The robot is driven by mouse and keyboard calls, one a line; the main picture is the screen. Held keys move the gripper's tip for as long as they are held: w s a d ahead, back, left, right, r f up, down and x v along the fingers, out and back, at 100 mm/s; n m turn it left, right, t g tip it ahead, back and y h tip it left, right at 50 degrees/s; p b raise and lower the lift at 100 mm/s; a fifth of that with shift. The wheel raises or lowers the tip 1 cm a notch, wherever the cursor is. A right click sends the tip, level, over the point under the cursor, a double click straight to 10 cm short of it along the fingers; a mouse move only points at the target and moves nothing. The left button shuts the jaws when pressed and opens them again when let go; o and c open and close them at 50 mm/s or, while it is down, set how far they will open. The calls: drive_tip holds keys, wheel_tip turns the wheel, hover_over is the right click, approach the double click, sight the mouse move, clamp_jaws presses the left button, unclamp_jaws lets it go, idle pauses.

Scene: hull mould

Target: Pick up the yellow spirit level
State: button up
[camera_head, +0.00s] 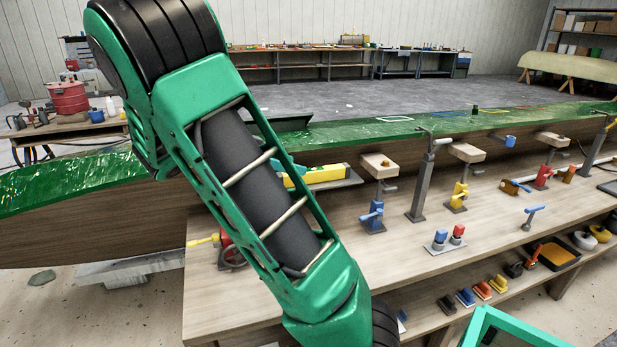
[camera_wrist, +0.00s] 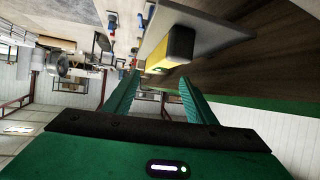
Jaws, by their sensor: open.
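The yellow spirit level (camera_head: 328,174) lies on a grey plate (camera_head: 345,182) at the near side of the green hull mould in the head view. Its left part is hidden behind my arm. In the wrist view the level (camera_wrist: 178,48) appears end-on beyond my fingertips, against the grey plate (camera_wrist: 155,38). My gripper (camera_wrist: 160,80) is open and empty, with its two green fingers apart and pointing towards the level's end. In the head view my gripper is mostly hidden behind my arm; only small teal parts show beside the level.
The green hull mould (camera_head: 90,180) runs across behind the wooden bench (camera_head: 400,262). Clamps stand on the bench, including a blue one (camera_head: 373,216) and a tall grey post (camera_head: 422,190) right of the level.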

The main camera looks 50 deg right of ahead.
sight(312, 169)
drive_tip(key=shift+x, duration=3.35)
clamp_jaws()
